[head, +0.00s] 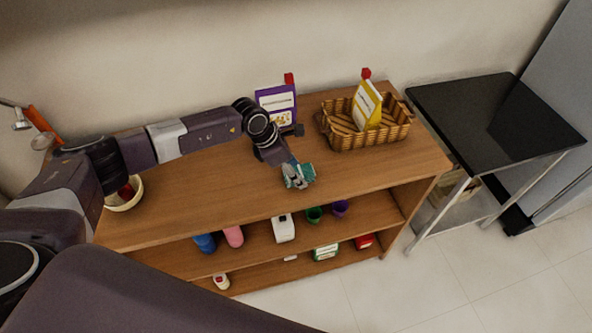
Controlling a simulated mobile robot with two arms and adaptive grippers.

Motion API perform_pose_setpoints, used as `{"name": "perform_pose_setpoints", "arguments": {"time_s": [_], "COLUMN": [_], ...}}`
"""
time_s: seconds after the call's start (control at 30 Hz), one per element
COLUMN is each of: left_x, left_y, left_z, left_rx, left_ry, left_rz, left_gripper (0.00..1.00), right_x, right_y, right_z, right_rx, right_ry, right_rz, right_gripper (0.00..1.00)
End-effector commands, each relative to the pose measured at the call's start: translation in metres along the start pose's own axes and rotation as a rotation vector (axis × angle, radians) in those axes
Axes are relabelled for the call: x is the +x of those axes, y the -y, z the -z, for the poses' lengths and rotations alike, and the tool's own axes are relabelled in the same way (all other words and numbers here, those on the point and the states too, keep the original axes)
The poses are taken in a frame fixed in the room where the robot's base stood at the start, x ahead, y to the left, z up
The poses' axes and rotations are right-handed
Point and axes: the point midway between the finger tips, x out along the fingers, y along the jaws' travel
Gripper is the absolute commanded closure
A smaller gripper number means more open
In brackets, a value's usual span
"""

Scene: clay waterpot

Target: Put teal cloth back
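The teal cloth (307,172) is a small bunched patch near the front of the wooden shelf top, right of its middle. My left gripper (297,178) is at the cloth, and teal shows on both sides of its grey fingers. The fingers overlap the cloth, so I cannot tell whether they are closed on it or whether it touches the wood. My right gripper is not in view.
On the shelf top (210,200) stand a wicker basket (375,137) holding a yellow-white packet (367,104), a purple packet (276,98) and a cream bowl (125,203). Cups and containers fill the lower shelves. A black table (490,115) stands right. The top's front middle is clear.

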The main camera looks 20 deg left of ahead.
Motion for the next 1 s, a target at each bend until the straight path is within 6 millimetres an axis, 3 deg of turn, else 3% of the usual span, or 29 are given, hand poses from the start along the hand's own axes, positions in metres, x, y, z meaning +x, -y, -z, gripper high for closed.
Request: {"name": "perform_pose_setpoints", "arguments": {"time_s": [0.4, 0.47, 0.8, 1.0], "left_x": [-0.006, -0.011, -0.081, -0.112], "left_y": [0.0, -0.001, -0.002, -0.001], "left_z": [-0.003, -0.001, -0.001, -0.002], "left_rx": [0.0, 0.001, 0.001, 0.001], "left_ry": [0.0, 0.002, 0.002, 0.002], "left_rz": [0.0, -0.002, -0.004, -0.001], "left_gripper": [0.44, 0.44, 0.44, 0.44], "right_x": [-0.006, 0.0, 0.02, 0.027], "right_y": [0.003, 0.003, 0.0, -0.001], "right_z": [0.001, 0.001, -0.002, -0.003], "right_rx": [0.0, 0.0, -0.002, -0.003], "right_ry": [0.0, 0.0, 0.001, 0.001], "right_rz": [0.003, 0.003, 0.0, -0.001], "right_gripper": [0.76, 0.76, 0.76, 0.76]}}
